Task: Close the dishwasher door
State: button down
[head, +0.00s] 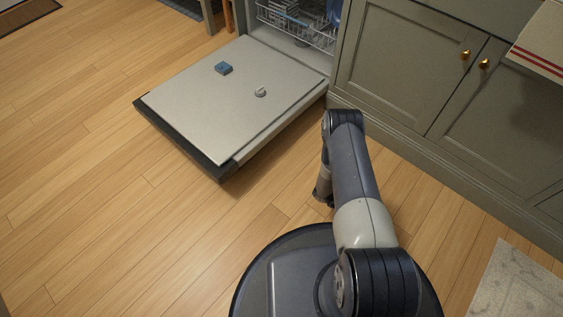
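The dishwasher door (205,110) is folded down flat, low over the wooden floor, with its pale inner face up. The open dishwasher (300,22) is at the top, with a wire rack of dishes inside. My gripper (322,197) is at the end of my arm, pointing down, right of the door and apart from it. It is small and partly hidden by my arm, so I cannot tell whether its fingers are open.
Grey-green cabinets (400,75) with brass knobs stand right of the dishwasher, close behind my arm. A red-striped towel (545,45) hangs at the top right. A pale mat (515,285) lies at the lower right. The wooden floor (90,220) left of and before the door is clear.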

aim_at(217, 118)
jog(key=u, duration=1.7)
jog(key=i+l+u, duration=0.15)
jog(key=i+u, duration=0.25)
jog(key=i+l+u, duration=0.4)
jog(key=i, duration=0.2)
jog(key=j, duration=0.1)
